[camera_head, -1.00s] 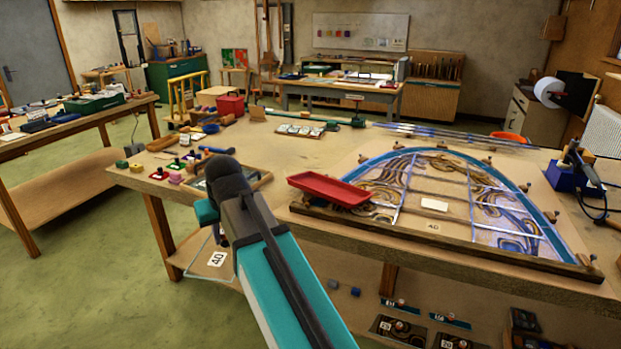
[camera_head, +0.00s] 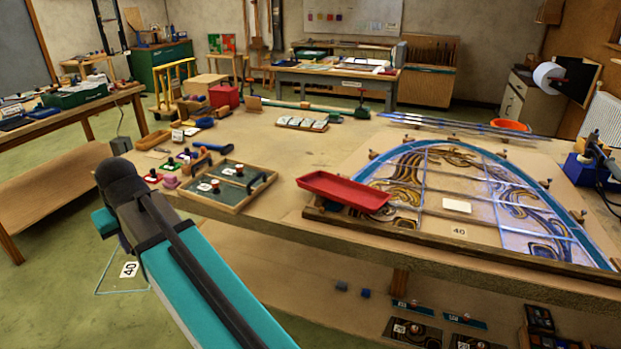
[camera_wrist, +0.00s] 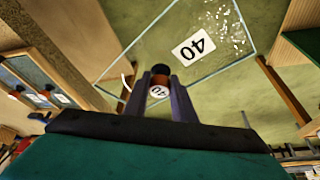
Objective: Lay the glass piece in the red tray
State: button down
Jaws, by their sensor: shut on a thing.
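A clear glass piece (camera_wrist: 150,48) with a white "40" label shows in the wrist view, held out in front of my gripper (camera_wrist: 160,85). The jaws are shut on a small dark and orange knob attached to the glass, with a round "40" tag below it. In the head view the glass piece (camera_head: 112,277) hangs over the green floor, left of the bench, partly hidden behind my arm. The jaws themselves are hidden there. The red tray (camera_head: 343,190) lies empty on the bench, right of my arm, overlapping the lower left of the leaded panel (camera_head: 425,205).
A wooden tray with dark plates (camera_head: 220,187) and several small coloured blocks lie at the bench's left end. A low shelf with labelled dark pieces (camera_head: 413,330) is below.

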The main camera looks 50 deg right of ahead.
aim_at(344, 196)
jog(key=u, duration=0.1)
jog(key=i, duration=0.95)
jog(key=z, duration=0.05)
